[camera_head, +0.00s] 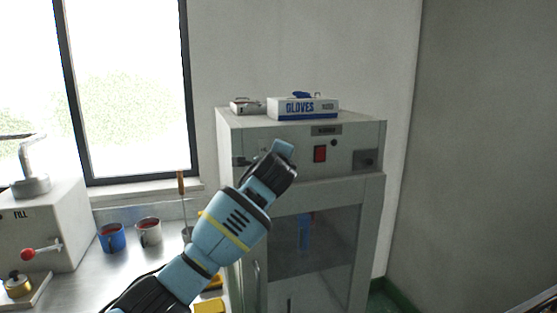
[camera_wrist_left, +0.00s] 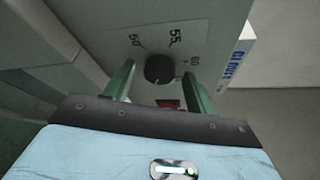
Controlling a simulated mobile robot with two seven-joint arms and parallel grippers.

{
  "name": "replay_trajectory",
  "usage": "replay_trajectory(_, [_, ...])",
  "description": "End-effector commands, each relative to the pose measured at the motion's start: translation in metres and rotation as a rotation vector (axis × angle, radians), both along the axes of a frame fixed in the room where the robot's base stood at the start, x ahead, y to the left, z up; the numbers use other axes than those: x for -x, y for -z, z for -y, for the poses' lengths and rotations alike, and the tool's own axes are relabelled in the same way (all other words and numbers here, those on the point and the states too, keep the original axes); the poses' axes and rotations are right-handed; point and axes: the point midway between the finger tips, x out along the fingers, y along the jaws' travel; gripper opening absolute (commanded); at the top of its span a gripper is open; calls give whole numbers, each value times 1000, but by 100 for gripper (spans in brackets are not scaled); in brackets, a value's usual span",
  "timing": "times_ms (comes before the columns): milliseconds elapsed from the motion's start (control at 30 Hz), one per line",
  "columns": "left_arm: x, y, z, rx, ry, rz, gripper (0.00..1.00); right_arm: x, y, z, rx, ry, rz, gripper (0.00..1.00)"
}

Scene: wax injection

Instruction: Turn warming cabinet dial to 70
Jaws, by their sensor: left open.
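The warming cabinet (camera_head: 372,205) stands against the back wall, with a control panel across its upper front. In the left wrist view, its black round dial (camera_wrist_left: 159,69) sits on the pale panel, with printed marks reading 50, 55 and what looks like 60 around it. I cannot make out clearly where the dial points. My left gripper (camera_wrist_left: 157,78) is open, with one green finger on each side of the dial; I cannot tell whether they touch it. In the head view, my left gripper (camera_head: 282,150) is in front of the panel and hides the dial. My right gripper is not in view.
A red switch (camera_head: 320,154) is on the panel beside my gripper. A glove box (camera_head: 303,107) lies on the cabinet top.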

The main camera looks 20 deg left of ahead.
Motion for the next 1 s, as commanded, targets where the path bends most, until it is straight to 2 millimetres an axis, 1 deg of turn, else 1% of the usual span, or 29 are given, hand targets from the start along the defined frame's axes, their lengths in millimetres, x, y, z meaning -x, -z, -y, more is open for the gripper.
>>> replay_trajectory(133, [5, 0, 1, 0, 1, -1, 55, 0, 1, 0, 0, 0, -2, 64])
replay_trajectory(267, [15, -1, 4, -1, 1, -1, 55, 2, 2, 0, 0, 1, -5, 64])
replay_trajectory(500, [45, -7, 11, -1, 2, 2, 55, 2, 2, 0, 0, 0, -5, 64])
replay_trajectory(700, [66, -10, 15, -1, 1, 2, 55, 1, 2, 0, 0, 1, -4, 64])
replay_trajectory(833, [73, -11, 17, -1, 1, 2, 55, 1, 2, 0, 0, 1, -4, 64])
replay_trajectory(1000, [75, -11, 17, -1, 0, 1, 55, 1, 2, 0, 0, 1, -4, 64])
